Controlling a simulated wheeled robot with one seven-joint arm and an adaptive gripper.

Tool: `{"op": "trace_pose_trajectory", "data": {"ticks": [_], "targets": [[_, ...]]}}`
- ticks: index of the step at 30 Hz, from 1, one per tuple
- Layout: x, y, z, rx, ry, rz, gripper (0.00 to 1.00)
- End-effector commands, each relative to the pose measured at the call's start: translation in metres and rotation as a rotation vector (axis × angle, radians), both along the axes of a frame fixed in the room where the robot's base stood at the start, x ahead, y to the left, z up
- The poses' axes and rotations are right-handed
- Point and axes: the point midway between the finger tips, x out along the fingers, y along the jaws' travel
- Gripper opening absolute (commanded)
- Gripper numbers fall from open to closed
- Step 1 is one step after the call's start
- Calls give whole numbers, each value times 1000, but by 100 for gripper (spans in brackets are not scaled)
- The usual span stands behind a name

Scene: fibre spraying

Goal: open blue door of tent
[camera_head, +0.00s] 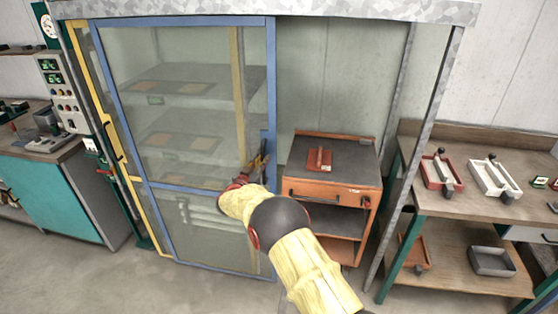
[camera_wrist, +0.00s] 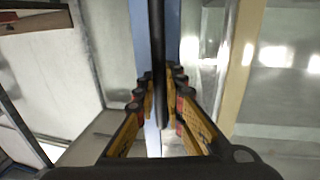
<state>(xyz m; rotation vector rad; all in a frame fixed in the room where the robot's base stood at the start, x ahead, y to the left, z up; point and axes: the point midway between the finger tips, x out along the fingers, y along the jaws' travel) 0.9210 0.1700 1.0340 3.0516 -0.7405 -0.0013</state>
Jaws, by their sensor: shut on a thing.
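The blue door (camera_head: 203,190) of the tent is a blue frame with clear panels. It stands across the left part of the tent front, and the space to its right is uncovered. My gripper (camera_head: 259,163) is at the door's right upright, at about mid-height. In the wrist view my gripper (camera_wrist: 160,84) has its orange fingers on both sides of a dark vertical handle bar (camera_wrist: 157,40), shut on it. The blue upright (camera_wrist: 173,35) shows just behind the bar.
A yellow-framed door (camera_head: 107,130) stands at the tent's left. An orange cart (camera_head: 325,192) stands right of the blue door. A metal post (camera_head: 425,130) and a workbench (camera_head: 465,205) with trays are farther right. Bare floor lies in front at left.

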Motion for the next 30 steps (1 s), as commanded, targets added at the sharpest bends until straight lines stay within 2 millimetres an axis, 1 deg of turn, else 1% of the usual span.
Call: {"op": "trace_pose_trajectory", "data": {"ticks": [1,6,18,19,27,30], "targets": [[2,7,0,0,0,2,0],[5,17,0,0,0,0,0],[6,19,0,0,0,0,0],[6,19,0,0,0,0,12],[6,18,0,0,0,0,28],[6,18,0,0,0,0,28]]}}
